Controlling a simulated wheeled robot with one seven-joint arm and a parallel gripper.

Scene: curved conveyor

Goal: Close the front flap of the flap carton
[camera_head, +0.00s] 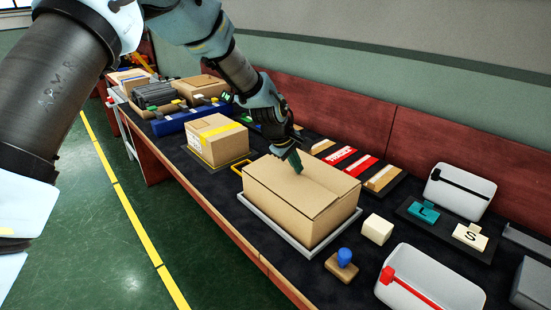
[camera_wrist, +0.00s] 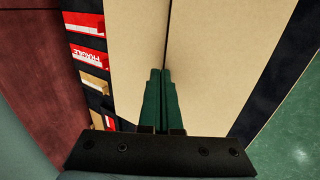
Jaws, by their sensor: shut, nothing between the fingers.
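The flap carton (camera_head: 290,208) is a brown cardboard box on a grey tray (camera_head: 323,244) on the dark bench. Its top flaps lie about flat, with a seam running across the top. In the wrist view the carton top (camera_wrist: 212,50) fills the middle, with a dark narrow gap between two flaps. My gripper (camera_head: 295,160) is above the far left part of the carton top, fingers pointing down. Its green fingers (camera_wrist: 160,80) are shut and empty, over or at the seam; I cannot tell whether they touch the cardboard.
A taped carton (camera_head: 217,138) stands to the left. FRAGILE labels (camera_head: 341,155) lie behind. A cream block (camera_head: 377,229), a blue-handled stamp (camera_head: 343,263) and a white bin with a red bar (camera_head: 430,285) are to the right. Open floor lies in front.

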